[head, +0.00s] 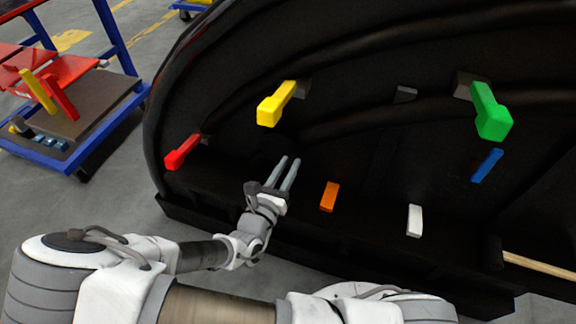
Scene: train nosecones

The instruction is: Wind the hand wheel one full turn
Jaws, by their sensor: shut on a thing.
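I cannot make out a hand wheel in the head view; any dark wheel is lost against the black inside of the nosecone (345,60). My gripper (291,160) is in front of that dark interior, left of the middle. Its two grey fingers point up and away, parallel with a narrow gap. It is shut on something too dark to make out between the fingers. A yellow handle (272,108) is above the fingertips, a red handle (183,151) is to their left, and an orange block (329,196) is to their lower right. None of these is visibly touched.
On the right are a green handle (491,113), a blue bar (487,165) and a white block (414,220). A wooden bar (538,264) lies at the lower right. A blue cart (72,158) with coloured parts stands at the left; grey floor (125,190) between is clear.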

